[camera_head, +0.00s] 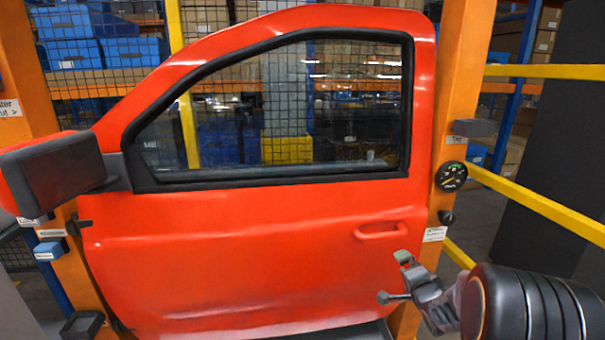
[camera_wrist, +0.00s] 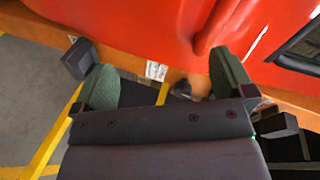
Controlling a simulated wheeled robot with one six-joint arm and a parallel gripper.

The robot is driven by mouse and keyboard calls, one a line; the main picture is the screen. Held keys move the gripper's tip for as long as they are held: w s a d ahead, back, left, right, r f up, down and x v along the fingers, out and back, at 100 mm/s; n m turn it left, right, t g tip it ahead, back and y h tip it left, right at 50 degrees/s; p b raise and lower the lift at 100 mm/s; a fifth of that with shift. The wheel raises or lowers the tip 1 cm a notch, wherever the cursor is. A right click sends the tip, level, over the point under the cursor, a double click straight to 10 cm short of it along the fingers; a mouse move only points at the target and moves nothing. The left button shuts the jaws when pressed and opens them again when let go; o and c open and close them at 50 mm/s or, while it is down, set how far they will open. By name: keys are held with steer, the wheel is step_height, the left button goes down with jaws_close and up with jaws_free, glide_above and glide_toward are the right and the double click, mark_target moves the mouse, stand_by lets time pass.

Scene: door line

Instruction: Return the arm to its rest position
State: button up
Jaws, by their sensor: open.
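My gripper (camera_head: 392,277) is at the lower right in the head view, in front of the lower right part of a red car door (camera_head: 250,250). In the wrist view my gripper (camera_wrist: 165,88) has its two green-padded fingers spread wide, with nothing between them. The red door also fills the top of the wrist view (camera_wrist: 150,25). I cannot tell how small the gap between the fingertips and the door is. The door handle (camera_head: 381,230) is above and left of the gripper in the head view.
The door stands between orange posts (camera_head: 462,80). The right post carries a round black gauge (camera_head: 451,176) and a dark knob (camera_head: 447,217). A black mirror (camera_head: 55,170) sticks out at the left. Yellow rails (camera_head: 545,205) run at the right. Shelves with blue bins (camera_head: 70,52) stand behind.

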steer(key=s+n+g+h+p, duration=0.35)
steer(key=s+n+g, duration=0.35)
steer(key=s+g, duration=0.3)
steer(key=s+a+r+n+g+y+p, duration=0.1)
steer(key=s+a+r+n+y+p, duration=0.3)
steer(key=r, duration=1.4)
steer(key=s+a+n+p, duration=0.3)
steer(key=s+a+p, duration=0.4)
steer(key=s+a, duration=0.3)
steer(key=shift+a+r+g, duration=0.25)
steer(key=shift+a+g, duration=0.05)
steer(key=shift+a, duration=0.3)
steer(key=shift+c, duration=0.5)
